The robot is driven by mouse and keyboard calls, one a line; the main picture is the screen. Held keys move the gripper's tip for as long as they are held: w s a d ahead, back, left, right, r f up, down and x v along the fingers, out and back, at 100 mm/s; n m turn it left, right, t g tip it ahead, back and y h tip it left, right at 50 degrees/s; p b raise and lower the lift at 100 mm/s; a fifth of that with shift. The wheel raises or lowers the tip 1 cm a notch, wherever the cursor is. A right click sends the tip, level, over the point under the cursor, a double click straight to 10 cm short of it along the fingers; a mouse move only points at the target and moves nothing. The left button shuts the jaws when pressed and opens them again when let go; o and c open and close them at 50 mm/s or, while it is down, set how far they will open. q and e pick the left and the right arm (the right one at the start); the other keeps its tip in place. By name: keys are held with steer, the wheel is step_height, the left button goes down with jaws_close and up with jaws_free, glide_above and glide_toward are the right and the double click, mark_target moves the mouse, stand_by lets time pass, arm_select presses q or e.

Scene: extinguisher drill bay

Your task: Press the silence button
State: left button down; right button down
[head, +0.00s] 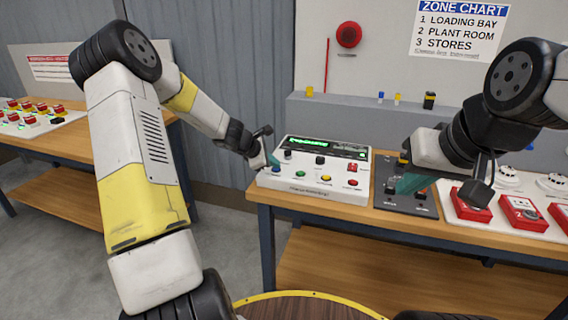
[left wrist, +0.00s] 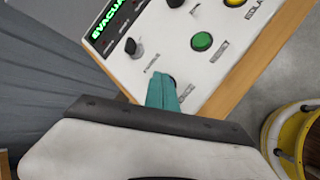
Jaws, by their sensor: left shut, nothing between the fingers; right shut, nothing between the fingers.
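The white alarm panel (head: 318,151) stands on the wooden bench, its green-lit display (left wrist: 108,22) showing "EVACUA…" in the left wrist view. Along its front are a blue button (head: 277,169), a green button (head: 300,174), a yellow button (head: 326,178) and a red button (head: 353,183). I cannot read which one is marked silence. My left gripper (head: 273,160) is shut and empty at the panel's left end, close to the blue button. In the left wrist view its teal fingers (left wrist: 163,93) largely hide that spot; contact cannot be told. My right gripper (head: 408,184) is shut and empty over the dark panel.
The dark panel (head: 388,203) with switches is right of the white one. Red call-point boxes (head: 470,206) and white detectors stand farther right. A black knob (left wrist: 134,47) is on the white panel near my left fingers. Another bench (head: 80,150) is at left.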

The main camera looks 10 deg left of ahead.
mark_target(274, 170)
stand_by(0.4)
arm_select(q)
steer(key=shift+r, duration=0.8)
steer(key=shift+r, duration=2.55)
